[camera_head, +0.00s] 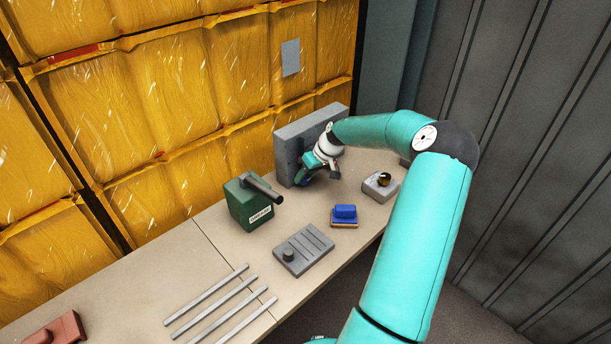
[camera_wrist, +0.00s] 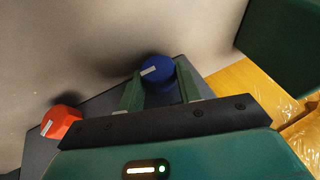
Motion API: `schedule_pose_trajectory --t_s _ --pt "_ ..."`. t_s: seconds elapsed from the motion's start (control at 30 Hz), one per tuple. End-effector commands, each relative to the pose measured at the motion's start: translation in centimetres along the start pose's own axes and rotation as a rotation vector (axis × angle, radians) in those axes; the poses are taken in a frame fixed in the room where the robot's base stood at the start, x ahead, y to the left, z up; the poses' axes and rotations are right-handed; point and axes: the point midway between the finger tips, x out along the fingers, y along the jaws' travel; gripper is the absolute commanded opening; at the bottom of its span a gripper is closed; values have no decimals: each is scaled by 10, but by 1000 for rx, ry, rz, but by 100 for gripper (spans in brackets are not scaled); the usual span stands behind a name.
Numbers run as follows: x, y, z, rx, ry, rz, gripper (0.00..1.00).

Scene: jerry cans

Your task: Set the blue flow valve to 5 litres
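The blue flow valve (camera_wrist: 157,69) is a round blue knob with a pale mark on its face, low on the grey block (camera_head: 291,157). In the wrist view it sits between the tips of my gripper's two green fingers (camera_wrist: 159,82). The fingers lie close along both its sides; I cannot tell whether they press on it. The mark is tilted, its right end higher. A red knob (camera_wrist: 61,122) is to the left, clear of the fingers. In the head view my gripper (camera_head: 307,178) is at the block's face and mostly covers the valve.
A green jerry can (camera_head: 244,204) stands left of the block and also shows in the wrist view (camera_wrist: 285,40). A grey box with a round fitting (camera_head: 381,187), a blue-topped block (camera_head: 344,214), a slotted grey plate (camera_head: 304,250) and several rods (camera_head: 215,305) lie on the table.

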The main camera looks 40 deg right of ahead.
Motion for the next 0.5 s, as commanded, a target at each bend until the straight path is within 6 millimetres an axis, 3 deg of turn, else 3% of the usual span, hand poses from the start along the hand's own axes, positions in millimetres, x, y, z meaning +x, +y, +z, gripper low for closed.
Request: schedule_pose_trajectory --t_s 0.5 --pt "2 -6 -1 -91 -5 213 12"
